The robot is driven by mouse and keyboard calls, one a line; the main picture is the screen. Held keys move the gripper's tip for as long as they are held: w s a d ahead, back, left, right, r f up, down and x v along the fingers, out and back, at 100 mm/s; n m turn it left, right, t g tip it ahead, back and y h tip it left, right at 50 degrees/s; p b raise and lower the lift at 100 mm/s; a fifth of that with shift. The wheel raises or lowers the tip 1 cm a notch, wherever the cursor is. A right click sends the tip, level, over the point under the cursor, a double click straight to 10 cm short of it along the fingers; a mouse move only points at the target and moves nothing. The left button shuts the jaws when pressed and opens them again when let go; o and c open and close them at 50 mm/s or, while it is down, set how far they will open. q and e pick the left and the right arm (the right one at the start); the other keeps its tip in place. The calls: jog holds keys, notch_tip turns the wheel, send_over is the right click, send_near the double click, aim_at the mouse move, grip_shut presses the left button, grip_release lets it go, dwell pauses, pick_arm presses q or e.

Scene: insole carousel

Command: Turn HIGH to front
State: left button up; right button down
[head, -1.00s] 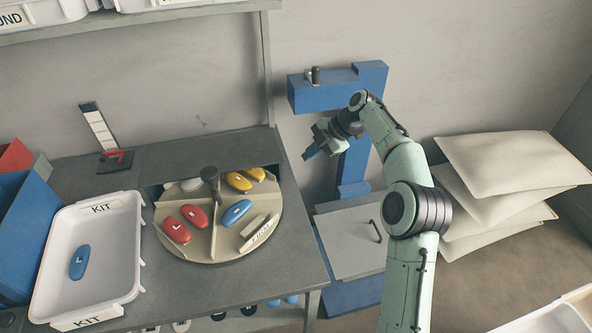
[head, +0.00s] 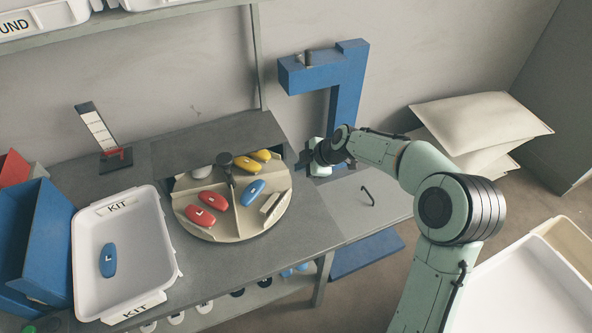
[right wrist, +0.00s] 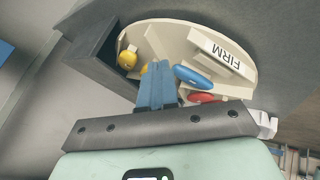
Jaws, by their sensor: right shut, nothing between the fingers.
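The round beige carousel (head: 240,233) sits in the worktop, its back part under a dark cover. Dividers split it around a dark central post (head: 224,162). Two red insoles (head: 207,199) lie at the front left, a blue insole (head: 252,192) at the right and yellow insoles (head: 247,163) at the back. A pale block (head: 271,203) stands near the right rim; in the right wrist view this label block (right wrist: 221,54) reads FIRM. No HIGH label is visible. My right gripper (head: 304,158) is shut and empty beside the carousel's right back side. My left gripper is out of view.
A white KIT tray (head: 170,252) with a blue insole (head: 108,260) stands at the left. A dark upright gauge (head: 100,135) is behind it. A blue stand (head: 347,95) and a grey panel with a hook (head: 375,205) are right of the bench.

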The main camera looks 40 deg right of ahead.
jog(key=p, duration=0.2)
send_near(280, 177)
jog(key=x, duration=0.5)
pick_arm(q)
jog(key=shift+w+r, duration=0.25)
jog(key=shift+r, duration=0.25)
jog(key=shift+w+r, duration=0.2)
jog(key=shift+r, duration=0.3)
pick_arm(e)
jog(key=shift+f, duration=0.1)
